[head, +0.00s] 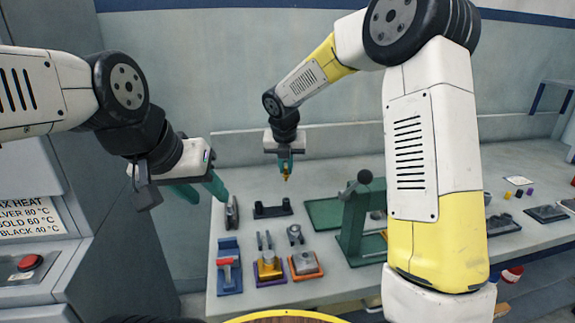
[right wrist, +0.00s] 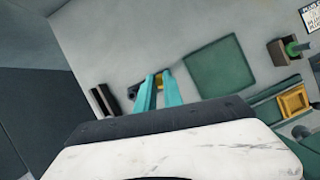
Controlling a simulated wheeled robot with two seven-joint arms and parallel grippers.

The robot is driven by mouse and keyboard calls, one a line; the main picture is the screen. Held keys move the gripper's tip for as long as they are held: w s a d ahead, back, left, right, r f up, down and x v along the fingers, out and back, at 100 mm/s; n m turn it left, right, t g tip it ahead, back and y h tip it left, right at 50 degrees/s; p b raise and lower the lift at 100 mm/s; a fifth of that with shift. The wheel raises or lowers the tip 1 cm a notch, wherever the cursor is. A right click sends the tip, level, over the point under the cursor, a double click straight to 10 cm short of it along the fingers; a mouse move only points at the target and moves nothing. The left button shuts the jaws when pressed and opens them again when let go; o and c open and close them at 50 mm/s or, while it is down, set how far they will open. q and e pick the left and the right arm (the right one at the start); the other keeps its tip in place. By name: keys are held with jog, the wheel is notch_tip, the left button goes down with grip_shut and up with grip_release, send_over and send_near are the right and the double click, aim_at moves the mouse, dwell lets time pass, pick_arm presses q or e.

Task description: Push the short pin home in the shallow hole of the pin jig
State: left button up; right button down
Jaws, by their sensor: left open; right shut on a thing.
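My right gripper (head: 285,167) is shut on a small gold-coloured piece (head: 286,177), probably the short pin, held upright above the bench. In the right wrist view, its teal fingers (right wrist: 158,92) are close together, with a little of the gold piece (right wrist: 158,79) between them. A low dark block with raised ends (head: 272,210) sits below the held piece on the bench. It may be the pin jig; its holes cannot be made out. My left gripper (head: 206,193) is open and empty at the bench's left end, with its teal fingers spread apart.
A blue tray with a red-handled tool (head: 229,265), a yellow fixture (head: 268,268) and an orange-edged fixture (head: 305,265) line the front. A green press (head: 355,220) and green mat (head: 322,213) stand right.

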jog(key=shift+f, duration=0.1)
jog(key=shift+f, duration=2.8)
jog(key=shift+f, duration=1.45)
jog(key=c, duration=1.4)
grip_release()
jog(key=v, duration=0.7)
jog(key=shift+s+r, duration=0.15)
jog(key=shift+r, duration=0.25)
